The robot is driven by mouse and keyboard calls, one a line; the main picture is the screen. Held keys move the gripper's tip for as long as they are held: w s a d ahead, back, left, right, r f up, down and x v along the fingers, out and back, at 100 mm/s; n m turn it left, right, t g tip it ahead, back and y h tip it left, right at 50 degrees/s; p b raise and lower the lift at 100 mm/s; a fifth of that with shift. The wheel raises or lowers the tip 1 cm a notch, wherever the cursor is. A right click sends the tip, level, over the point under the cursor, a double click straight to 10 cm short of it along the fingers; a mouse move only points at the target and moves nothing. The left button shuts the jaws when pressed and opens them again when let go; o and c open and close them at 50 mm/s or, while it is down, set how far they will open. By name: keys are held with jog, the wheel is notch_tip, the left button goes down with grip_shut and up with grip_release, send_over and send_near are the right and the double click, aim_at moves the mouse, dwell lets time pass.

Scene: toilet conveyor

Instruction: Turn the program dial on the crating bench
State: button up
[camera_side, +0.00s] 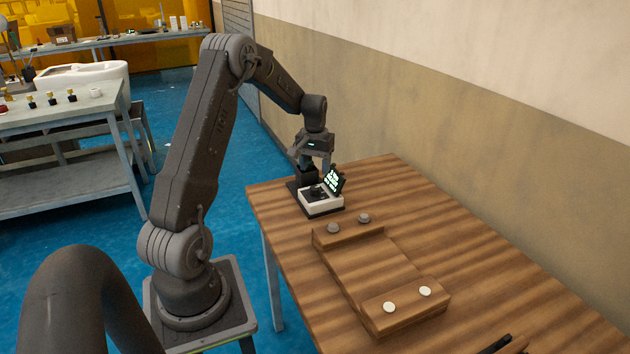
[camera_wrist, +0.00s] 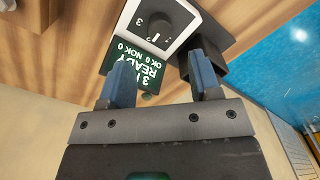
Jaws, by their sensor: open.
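The program dial (camera_wrist: 160,30) is a dark round knob on a white-topped control box (camera_wrist: 184,14), with a "3" beside it in the wrist view. In the side view the box (camera_side: 323,207) sits at the far end of the wooden bench, and its dial (camera_side: 316,191) looks small and dark. A tilted display (camera_side: 335,181) stands on the box; in the wrist view its upside-down text reads "3", "READY", "OK 0 NOK 0" (camera_wrist: 136,72). My gripper (camera_side: 318,166) is open and empty above the box, pointing down. Its blue fingers (camera_wrist: 162,78) are apart, not visibly touching the dial.
A black block (camera_side: 304,175) stands close behind the box. A wooden fixture (camera_side: 370,265) with grey and white round caps lies nearer on the bench (camera_side: 480,260). A dark object (camera_side: 503,345) is at the near edge. A wall (camera_side: 470,120) runs along the right.

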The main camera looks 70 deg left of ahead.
aim_at(316, 188)
notch_tip(316, 188, up, 7)
jog(key=shift+f, duration=0.2)
jog(key=s+d+r+m+t, duration=0.1)
jog(key=d+r, duration=0.3)
jog(key=d, duration=0.3)
jog(key=s+d+r+m+t+y, duration=0.1)
jog(key=d+r+m, duration=0.15)
jog(key=d, duration=0.45)
jog(key=s+d+r+m+t, duration=0.1)
jog(key=d+r, duration=0.4)
jog(key=d, duration=0.2)
jog(key=s+d+m+t+h, duration=0.1)
jog(key=s+d+m, duration=0.3)
jog(key=s+d, duration=1)
jog(key=shift+f+t, duration=0.4)
jog(key=shift+t, duration=0.4)
